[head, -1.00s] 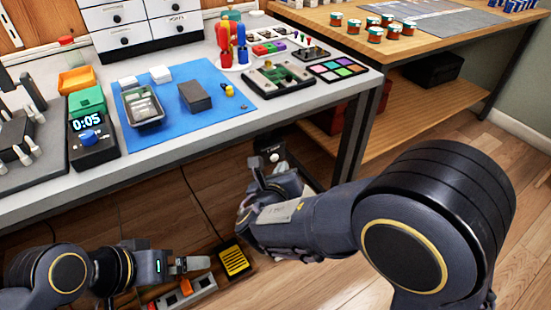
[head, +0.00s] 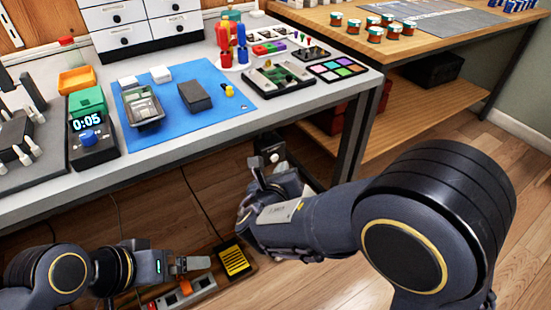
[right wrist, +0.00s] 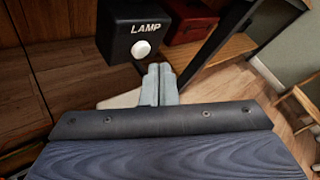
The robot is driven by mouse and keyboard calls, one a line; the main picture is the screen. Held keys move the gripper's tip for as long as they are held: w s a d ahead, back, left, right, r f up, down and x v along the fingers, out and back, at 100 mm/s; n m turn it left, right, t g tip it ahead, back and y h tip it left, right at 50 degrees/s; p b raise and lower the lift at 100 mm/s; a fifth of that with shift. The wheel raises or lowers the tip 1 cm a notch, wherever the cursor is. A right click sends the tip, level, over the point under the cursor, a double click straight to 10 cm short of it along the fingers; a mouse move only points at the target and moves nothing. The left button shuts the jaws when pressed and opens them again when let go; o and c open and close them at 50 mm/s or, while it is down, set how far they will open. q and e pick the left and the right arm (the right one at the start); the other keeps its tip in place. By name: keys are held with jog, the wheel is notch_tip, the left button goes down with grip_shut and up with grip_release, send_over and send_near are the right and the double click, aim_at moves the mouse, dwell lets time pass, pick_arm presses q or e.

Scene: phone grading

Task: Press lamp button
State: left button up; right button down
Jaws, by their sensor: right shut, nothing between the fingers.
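A black box marked LAMP (right wrist: 128,27) with a round white button (right wrist: 142,49) is in front of the fingers in the right wrist view. In the head view the lamp box (head: 266,143) is below the table's front edge, with its button (head: 275,157) just above my right gripper. My right gripper (right wrist: 160,70) is shut and empty. Its fingertips are just below and right of the button, and I cannot tell whether they touch the box. It also shows in the head view (head: 256,168). My left gripper (head: 192,264) is low at the left, its opening unclear.
The grey table (head: 215,118) above holds a blue mat (head: 222,108), a phone tray, a timer (head: 90,140) and several small items. A table leg (head: 352,135) stands right of the lamp box. A power strip (head: 188,294) and a yellow-black block (head: 236,261) are on the floor.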

jog(key=shift+w+a, duration=0.1)
dwell(0.5)
jog(key=shift+w+a, duration=0.2)
jog(key=shift+w, duration=0.05)
jog(key=shift+w+a+p, duration=0.25)
jog(key=shift+w+p, duration=0.05)
jog(key=shift+w, duration=0.05)
dwell(0.7)
jog(key=shift+s, duration=0.1)
jog(key=shift+s+d, duration=0.55)
jog(key=shift+s, duration=0.1)
jog(key=shift+s, duration=0.1)
jog(key=s+d, duration=0.1)
jog(key=s, duration=0.1)
jog(key=s+d, duration=0.2)
jog(key=shift+s+d, duration=0.25)
jog(key=shift+s, duration=0.05)
dwell(0.4)
